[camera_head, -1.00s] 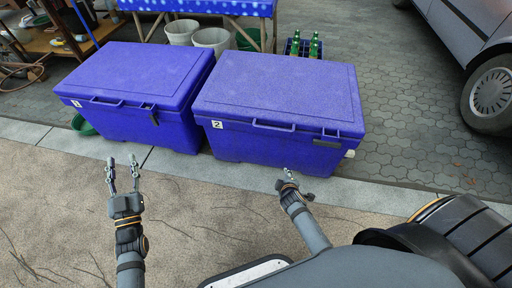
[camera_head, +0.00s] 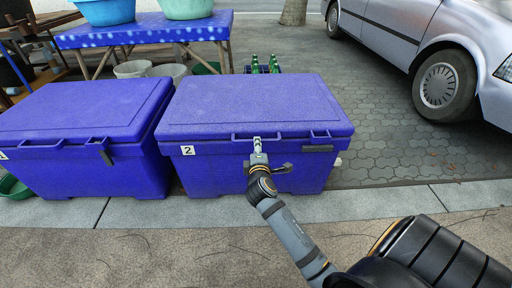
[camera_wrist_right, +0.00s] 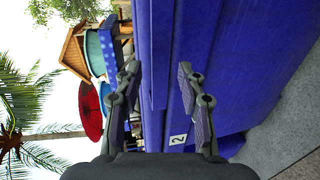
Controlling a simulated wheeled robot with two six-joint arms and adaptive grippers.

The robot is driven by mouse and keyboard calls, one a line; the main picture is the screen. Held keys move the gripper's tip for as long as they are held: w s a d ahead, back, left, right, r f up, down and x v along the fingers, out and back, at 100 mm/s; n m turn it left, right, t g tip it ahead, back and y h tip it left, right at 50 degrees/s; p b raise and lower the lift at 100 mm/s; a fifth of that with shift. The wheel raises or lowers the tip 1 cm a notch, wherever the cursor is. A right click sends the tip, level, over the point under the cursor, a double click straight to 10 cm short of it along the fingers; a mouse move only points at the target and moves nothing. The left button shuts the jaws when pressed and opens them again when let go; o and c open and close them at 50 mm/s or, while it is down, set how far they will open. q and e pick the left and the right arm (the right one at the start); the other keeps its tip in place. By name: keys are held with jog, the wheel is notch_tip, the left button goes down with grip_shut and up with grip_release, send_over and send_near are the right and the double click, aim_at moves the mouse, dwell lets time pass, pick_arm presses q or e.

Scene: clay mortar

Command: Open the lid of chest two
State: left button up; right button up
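Chest two (camera_head: 235,178) is a blue chest with a white "2" label (camera_head: 188,150). Its lid (camera_head: 255,100) is shut, with a handle (camera_head: 243,136) at the front edge and a dark latch (camera_head: 318,148) to the right. My right gripper (camera_head: 257,143) is at the front handle, covering part of it. In the right wrist view my right gripper (camera_wrist_right: 157,78) has its fingers apart, with the blue lid edge (camera_wrist_right: 160,45) between them, and the "2" label (camera_wrist_right: 178,139) shows below. Contact cannot be told. My left gripper is out of view.
Chest one (camera_head: 90,175), also blue and shut, stands close on the left. Behind are a blue table (camera_head: 150,32) with basins, buckets (camera_head: 165,72) and a crate of green bottles (camera_head: 265,66). A silver car (camera_head: 400,38) is parked back right. Paving right of chest two is clear.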

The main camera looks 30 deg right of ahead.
jog(key=b+x, duration=0.1)
jog(key=x, duration=0.3)
jog(key=shift+w+d+f, duration=0.2)
jog(key=shift+w, duration=0.05)
grip_shut()
